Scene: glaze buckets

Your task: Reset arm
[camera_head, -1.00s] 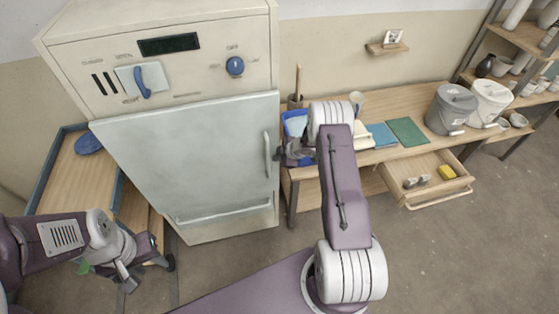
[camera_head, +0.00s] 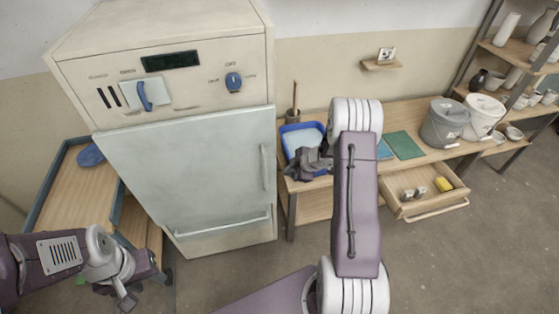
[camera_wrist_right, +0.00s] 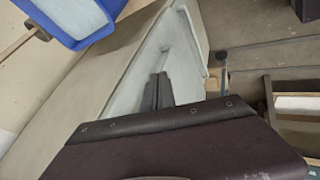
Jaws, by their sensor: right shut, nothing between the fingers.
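My right gripper (camera_head: 303,166) is raised in front of the workbench's left end, beside the blue-rimmed tray (camera_head: 294,129) in the head view. Its two dark fingers (camera_wrist_right: 157,92) lie together in the right wrist view, shut and empty. My right arm crosses the middle of the head view and hides part of the bench. My left gripper (camera_head: 160,280) is low at the left, in front of the kiln's lower left side. Its fingertips are dark and small, and I cannot tell how they stand.
The large pale kiln (camera_head: 190,160) stands shut at the centre left. Open floor lies at the lower right.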

